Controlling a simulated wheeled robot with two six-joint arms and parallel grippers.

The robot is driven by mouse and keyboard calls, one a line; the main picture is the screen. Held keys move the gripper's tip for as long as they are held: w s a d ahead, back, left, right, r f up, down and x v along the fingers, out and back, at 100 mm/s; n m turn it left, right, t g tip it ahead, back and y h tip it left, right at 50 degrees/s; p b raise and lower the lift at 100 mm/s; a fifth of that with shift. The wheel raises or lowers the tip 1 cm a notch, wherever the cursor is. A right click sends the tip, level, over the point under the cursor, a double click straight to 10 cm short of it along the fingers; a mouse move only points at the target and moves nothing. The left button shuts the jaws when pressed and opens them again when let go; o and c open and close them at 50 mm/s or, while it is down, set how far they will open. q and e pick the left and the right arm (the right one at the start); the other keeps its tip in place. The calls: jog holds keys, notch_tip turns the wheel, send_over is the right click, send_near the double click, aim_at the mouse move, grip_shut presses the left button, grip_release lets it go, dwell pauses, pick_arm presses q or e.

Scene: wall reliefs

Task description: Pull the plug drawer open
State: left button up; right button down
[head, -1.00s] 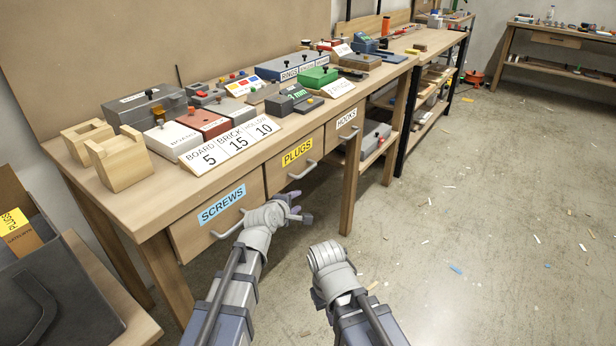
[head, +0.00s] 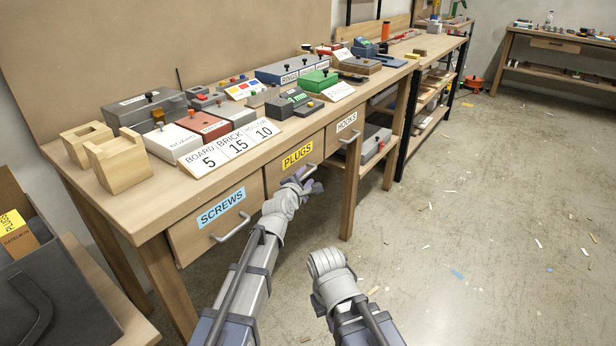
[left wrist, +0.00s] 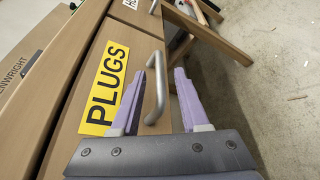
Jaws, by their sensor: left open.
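The plug drawer (head: 276,175) is the middle drawer under the workbench, with a yellow PLUGS label (head: 297,156). It looks shut, flush with its neighbours. In the left wrist view its grey bar handle (left wrist: 156,88) stands between the purple fingers of my left gripper (left wrist: 166,75), nearer the left finger. The left gripper is open; I cannot tell whether a finger touches the handle. In the head view my left gripper (head: 308,182) is at the drawer's handle, which it partly covers. My right arm is low in the middle of the head view; its gripper's fingers do not show.
The screws drawer (head: 205,232) is to the left and the hooks drawer (head: 344,124) to the right, each with a bar handle. The bench top (head: 130,205) carries boxes, wooden blocks and number cards. The floor in front (head: 470,230) is free apart from small scraps.

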pick_arm(q)
jog(key=x, duration=0.3)
jog(key=shift+c, duration=0.3)
grip_shut()
dwell(1.1)
